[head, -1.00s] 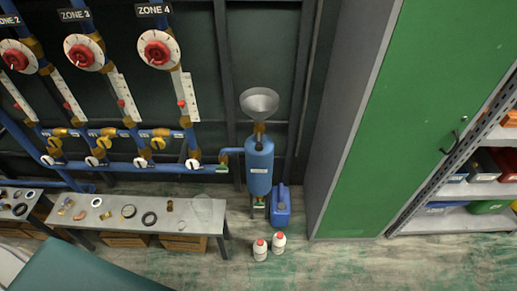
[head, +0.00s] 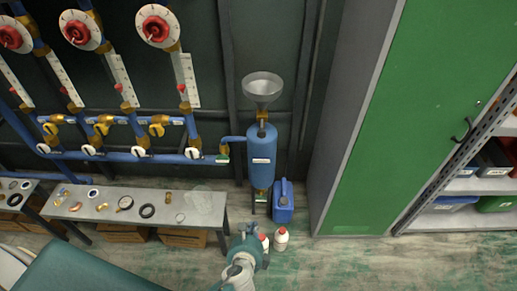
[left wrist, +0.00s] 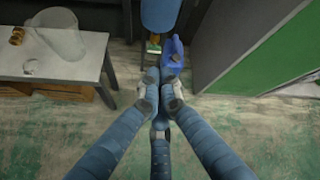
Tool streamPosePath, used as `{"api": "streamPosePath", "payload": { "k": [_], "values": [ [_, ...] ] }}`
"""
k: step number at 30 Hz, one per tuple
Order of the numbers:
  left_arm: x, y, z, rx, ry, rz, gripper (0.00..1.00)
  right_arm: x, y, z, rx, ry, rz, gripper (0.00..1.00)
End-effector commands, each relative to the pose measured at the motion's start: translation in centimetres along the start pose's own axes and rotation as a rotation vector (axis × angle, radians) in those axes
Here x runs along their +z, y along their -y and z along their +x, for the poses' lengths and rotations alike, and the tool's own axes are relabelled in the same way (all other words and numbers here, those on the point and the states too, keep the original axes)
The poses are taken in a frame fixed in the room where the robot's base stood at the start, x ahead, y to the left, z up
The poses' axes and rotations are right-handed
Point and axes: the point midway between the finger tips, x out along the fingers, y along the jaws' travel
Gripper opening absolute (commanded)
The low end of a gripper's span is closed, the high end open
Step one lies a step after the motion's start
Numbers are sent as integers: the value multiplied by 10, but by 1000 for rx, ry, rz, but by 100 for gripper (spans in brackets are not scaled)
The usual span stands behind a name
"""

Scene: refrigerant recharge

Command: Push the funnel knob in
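The grey funnel (head: 262,88) stands upright above the blue tank (head: 261,158) in the head view. A small brass fitting (head: 262,115) joins them; the funnel knob is too small to make out for certain. My left gripper (head: 248,236) is low in front of the tank, apart from it and well below the funnel. In the left wrist view the blue fingers of the left gripper (left wrist: 160,98) come together at their tips with nothing seen between them. The tank's lower end (left wrist: 160,14) shows above them; the funnel is out of that view. My right gripper is not in view.
A blue jug (head: 283,203) and white red-capped bottles (head: 281,239) stand on the floor by the tank. A bench (head: 205,216) with small parts is on the left, below blue pipes and dials (head: 158,26). A green cabinet (head: 425,110) stands on the right.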

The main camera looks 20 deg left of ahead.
Motion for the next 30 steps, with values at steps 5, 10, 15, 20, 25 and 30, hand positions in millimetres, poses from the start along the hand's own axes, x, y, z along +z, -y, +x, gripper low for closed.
{"api": "streamPosePath", "payload": {
  "k": [5,10,15,20,25,30],
  "values": [
    [90,94,-21,-114,291,405,0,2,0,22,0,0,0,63],
    [144,138,-51,-114,482,615,0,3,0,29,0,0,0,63],
    [162,152,-64,-104,548,683,0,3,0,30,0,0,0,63],
    [163,152,-64,-103,549,686,0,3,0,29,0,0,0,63],
    [163,153,-63,-104,549,685,0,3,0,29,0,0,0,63],
    [171,157,-51,-104,550,684,0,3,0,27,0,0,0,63]
  ]
}}
